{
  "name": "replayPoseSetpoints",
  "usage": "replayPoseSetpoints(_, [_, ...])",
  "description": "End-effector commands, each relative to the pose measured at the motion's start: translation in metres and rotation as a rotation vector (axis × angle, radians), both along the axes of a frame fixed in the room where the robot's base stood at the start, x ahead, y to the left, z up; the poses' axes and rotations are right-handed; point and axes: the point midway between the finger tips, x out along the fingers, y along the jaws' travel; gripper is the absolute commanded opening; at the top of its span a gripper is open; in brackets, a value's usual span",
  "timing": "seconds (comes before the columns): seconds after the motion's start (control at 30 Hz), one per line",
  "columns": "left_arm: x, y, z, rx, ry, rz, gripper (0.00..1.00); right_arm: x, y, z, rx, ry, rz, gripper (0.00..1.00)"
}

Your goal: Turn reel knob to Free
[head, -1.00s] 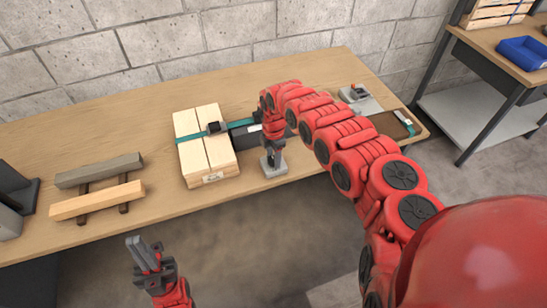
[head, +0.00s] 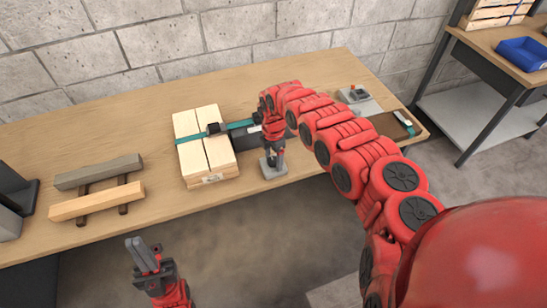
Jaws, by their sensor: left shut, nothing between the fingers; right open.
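My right gripper (head: 270,157) points down at a small grey block (head: 274,170) near the table's front edge. It is open, but its fingers are small here, and I cannot tell whether they touch anything. A grey plate (head: 360,101) with a small red-topped part (head: 353,89) stands farther right, behind my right arm. I cannot tell which part is the reel knob, and no Free marking is readable. My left gripper (head: 142,255) is shut and empty, in front of the table and apart from everything on it.
A stack of pale wood (head: 186,125) with a teal strap (head: 239,125) stands left of my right gripper. Two bars (head: 98,200) lie on dark supports at the left. A blue bin (head: 524,52) sits on another table. The table between bars and stack is clear.

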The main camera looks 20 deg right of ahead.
Motion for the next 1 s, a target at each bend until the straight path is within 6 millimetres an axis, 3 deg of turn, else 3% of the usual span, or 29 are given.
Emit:
replayPoseSetpoints(0.27, [0.0,0.0,-0.004,0.0,0.0,0.0,0.0,0.001,-0.002,0.025,-0.002,-0.004,-0.001,0.81])
replayPoseSetpoints(0.7, [0.0,0.0,-0.025,0.0,0.0,0.0,0.0,0.002,-0.001,0.133,-0.001,-0.007,0.0,0.81])
replayPoseSetpoints(0.83, [0.0,0.0,-0.029,0.0,0.0,0.0,0.0,0.001,0.0,0.155,0.002,-0.004,0.0,0.81])
replayPoseSetpoints(1.0, [0.0,0.0,-0.032,0.0,0.0,0.0,0.0,0.0,0.0,0.17,0.0,0.0,0.0,0.81])
